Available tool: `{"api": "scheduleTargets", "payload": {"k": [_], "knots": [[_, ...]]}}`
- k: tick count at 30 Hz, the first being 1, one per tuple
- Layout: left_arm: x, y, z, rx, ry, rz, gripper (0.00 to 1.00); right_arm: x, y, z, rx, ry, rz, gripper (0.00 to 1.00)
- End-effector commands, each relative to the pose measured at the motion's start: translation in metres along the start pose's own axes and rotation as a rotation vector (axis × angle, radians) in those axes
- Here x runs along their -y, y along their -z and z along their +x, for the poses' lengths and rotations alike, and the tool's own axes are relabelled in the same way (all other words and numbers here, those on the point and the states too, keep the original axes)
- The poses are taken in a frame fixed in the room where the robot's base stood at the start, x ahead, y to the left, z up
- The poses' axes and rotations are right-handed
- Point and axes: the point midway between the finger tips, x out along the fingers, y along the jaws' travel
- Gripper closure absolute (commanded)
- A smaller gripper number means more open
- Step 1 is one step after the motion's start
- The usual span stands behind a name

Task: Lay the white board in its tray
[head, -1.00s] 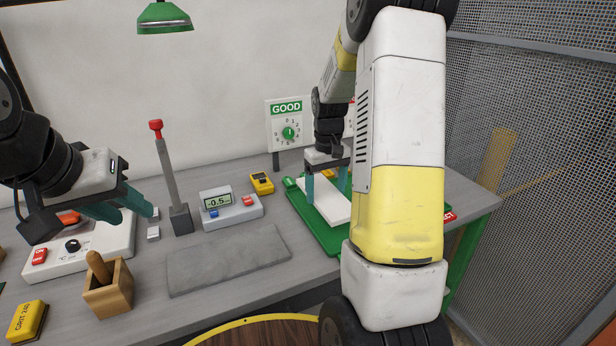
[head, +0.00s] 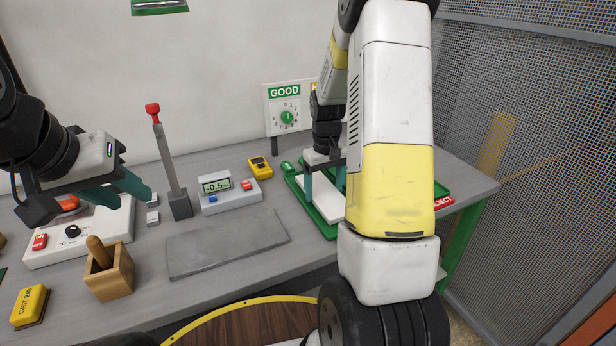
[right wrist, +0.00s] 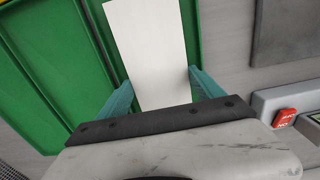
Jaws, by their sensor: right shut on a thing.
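The white board (head: 330,203) is at the green tray (head: 322,226) below the GOOD sign, lying roughly flat within its outline. I cannot tell whether it rests on the tray floor or is just above it. My right gripper (head: 325,190) points down with its teal fingers on the board's two long sides. The right wrist view shows the board (right wrist: 150,50) between the fingers (right wrist: 160,82), with green tray (right wrist: 75,50) mostly to its left. My right arm hides part of the tray. My left gripper (head: 132,200) is open and empty above the bench's left side.
A second green tray (head: 442,190) with a REJECT label is right of my arm. A scale (head: 230,196), yellow meter (head: 260,167) and red-topped post (head: 170,165) stand left of the trays. A grey mat (head: 228,245) lies in front. A wooden box (head: 110,281) is front left.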

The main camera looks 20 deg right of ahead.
Motion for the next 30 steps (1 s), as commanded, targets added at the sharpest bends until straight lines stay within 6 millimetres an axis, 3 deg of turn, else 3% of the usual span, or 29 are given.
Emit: {"api": "scheduleTargets", "payload": {"k": [17,18,20,21,30], "knots": [[0.0,0.0,0.0,0.0,0.0,0.0,0.64,0.0001,0.0,0.0075,0.001,0.0,0.0,0.73],[0.0,0.0,0.0,0.0,0.0,0.0,0.64,0.0001,0.0,0.0074,0.0,0.0,0.0,0.17],[0.0,0.0,0.0,0.0,0.0,0.0,0.64,0.0001,0.0,0.0073,0.0,0.0,0.0,0.06],[0.0,0.0,0.0,0.0,0.0,0.0,0.64,0.0001,0.0,0.0073,0.0,0.0,0.0,0.0],[0.0,0.0,0.0,0.0,0.0,0.0,0.64,0.0,0.0005,0.0027,-0.002,0.0,0.0,0.0]]}}
